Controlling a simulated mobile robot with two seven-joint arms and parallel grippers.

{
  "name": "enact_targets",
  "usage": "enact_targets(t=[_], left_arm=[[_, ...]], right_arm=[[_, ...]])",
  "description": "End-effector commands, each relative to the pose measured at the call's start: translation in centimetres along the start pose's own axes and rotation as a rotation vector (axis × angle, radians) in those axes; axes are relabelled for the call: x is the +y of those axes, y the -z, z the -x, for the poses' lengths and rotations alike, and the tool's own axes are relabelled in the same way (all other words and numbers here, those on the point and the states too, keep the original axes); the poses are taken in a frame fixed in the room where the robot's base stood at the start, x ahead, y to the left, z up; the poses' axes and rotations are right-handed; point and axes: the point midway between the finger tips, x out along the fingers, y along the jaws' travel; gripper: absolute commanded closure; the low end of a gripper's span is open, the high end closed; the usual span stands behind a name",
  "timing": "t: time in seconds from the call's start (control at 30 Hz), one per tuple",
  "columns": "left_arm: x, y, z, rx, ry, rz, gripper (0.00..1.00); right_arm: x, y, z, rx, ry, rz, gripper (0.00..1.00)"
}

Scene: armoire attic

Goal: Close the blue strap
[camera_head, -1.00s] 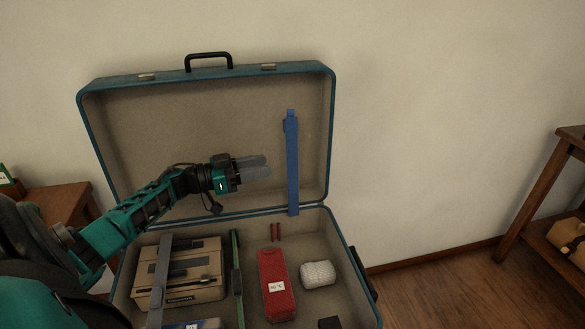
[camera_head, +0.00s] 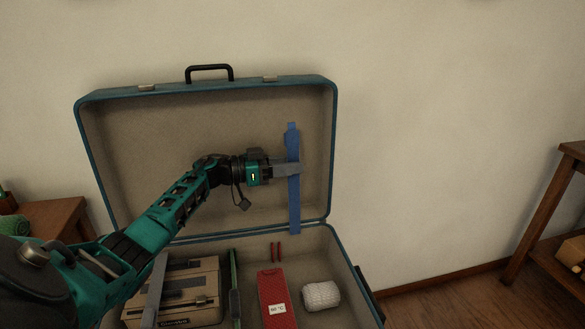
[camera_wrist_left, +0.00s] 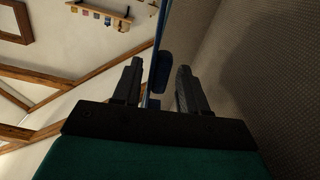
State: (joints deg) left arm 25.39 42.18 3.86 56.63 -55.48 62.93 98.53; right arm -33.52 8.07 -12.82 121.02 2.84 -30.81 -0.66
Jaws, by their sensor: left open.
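The blue strap (camera_head: 294,205) stands upright against the inside of the raised suitcase lid (camera_head: 160,130), at its right side. My left gripper (camera_head: 294,168) is at the strap's middle height, its fingers reaching across the strap from the left. In the left wrist view the fingers are apart, and the strap (camera_wrist_left: 158,45) with its darker blue buckle piece (camera_wrist_left: 163,72) lies between them. One finger is on the lid side. Contact cannot be told. My right gripper is not in view.
The open suitcase base (camera_head: 340,255) holds a beige boxy device (camera_head: 200,290) under a grey strap (camera_head: 155,290), a green strap (camera_head: 234,285), a red case (camera_head: 275,285) and a white roll (camera_head: 321,296). Wooden furniture stands at both sides. Room above the base is free at right.

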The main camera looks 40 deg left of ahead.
Motion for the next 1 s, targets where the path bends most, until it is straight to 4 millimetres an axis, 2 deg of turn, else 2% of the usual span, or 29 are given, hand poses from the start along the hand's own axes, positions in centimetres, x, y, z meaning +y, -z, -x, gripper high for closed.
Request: enact_targets(t=[0.13, 0.4, 0.83, 1.0], left_arm=[[-0.01, 0.01, -0.86, 0.001, 0.000, 0.000, 0.57], [0.01, 0.03, -0.98, 0.000, 0.000, 0.000, 0.57], [-0.05, 0.05, -0.94, 0.000, 0.002, 0.000, 0.98], [-0.09, 0.08, -0.91, 0.001, 0.004, -0.001, 1.00]], right_arm=[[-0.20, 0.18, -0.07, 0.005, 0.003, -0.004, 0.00], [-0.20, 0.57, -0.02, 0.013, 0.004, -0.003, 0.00], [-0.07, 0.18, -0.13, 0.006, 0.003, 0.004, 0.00], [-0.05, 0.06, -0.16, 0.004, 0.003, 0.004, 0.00]])
